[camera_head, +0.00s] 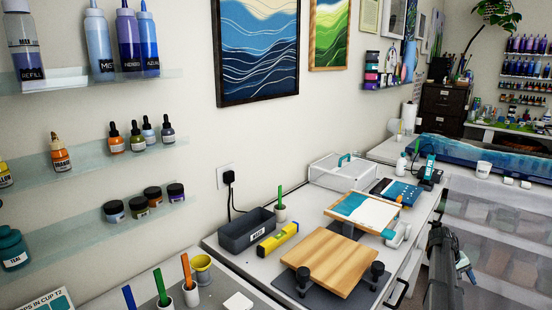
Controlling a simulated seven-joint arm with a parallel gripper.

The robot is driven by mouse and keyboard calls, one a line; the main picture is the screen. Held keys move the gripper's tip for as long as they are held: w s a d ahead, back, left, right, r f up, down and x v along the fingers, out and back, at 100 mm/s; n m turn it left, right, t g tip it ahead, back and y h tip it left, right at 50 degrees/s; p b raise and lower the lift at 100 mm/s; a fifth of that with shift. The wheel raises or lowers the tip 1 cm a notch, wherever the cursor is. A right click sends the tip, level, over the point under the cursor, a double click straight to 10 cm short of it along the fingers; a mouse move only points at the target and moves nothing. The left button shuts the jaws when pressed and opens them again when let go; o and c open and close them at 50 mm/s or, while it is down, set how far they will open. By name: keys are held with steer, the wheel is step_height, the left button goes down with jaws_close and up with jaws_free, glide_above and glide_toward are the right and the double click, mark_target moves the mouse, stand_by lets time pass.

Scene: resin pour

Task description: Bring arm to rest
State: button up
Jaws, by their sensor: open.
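My arm (441,270) shows at the lower right as a dark, folded shape beside the workbench. My gripper (464,264) is at its right side, small and partly hidden against the clear drawers. It is open, and I see nothing held in it. It is apart from the things on the bench.
The workbench (222,250) holds a wooden board (330,262) on dark supports, a painted panel (362,211), a grey bin (247,232) and a yellow level (277,239). Clear drawers (500,235) stand to the right. Glass shelves (85,160) with bottles line the left wall.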

steer(key=s+f+m, duration=0.1)
steer(key=s+f, duration=0.3)
steer(key=f, duration=0.2)
steer(key=s+a+f+g+y, duration=0.1)
steer(key=s+a+f, duration=0.4)
steer(key=a+f, duration=0.5)
steer(key=s+a+f+y, duration=0.1)
steer(key=s+a+f, duration=0.4)
steer(key=a+f, duration=0.6)
steer(key=s+a+f+n+g+y, duration=0.1)
steer(key=s+a+f, duration=0.2)
steer(key=s+a, duration=0.6)
steer(key=s+a+f+n+g+y, duration=0.1)
steer(key=s+a+f, duration=0.2)
steer(key=s+a, duration=0.6)
steer(key=s+a+f+n+g+y, duration=0.1)
steer(key=s+a+f, duration=0.3)
steer(key=s+a, duration=0.6)
steer(key=a+y, duration=0.1)
steer(key=a, duration=0.3)
steer(key=shift+a, duration=0.35)
steer(key=shift+c, duration=0.4)
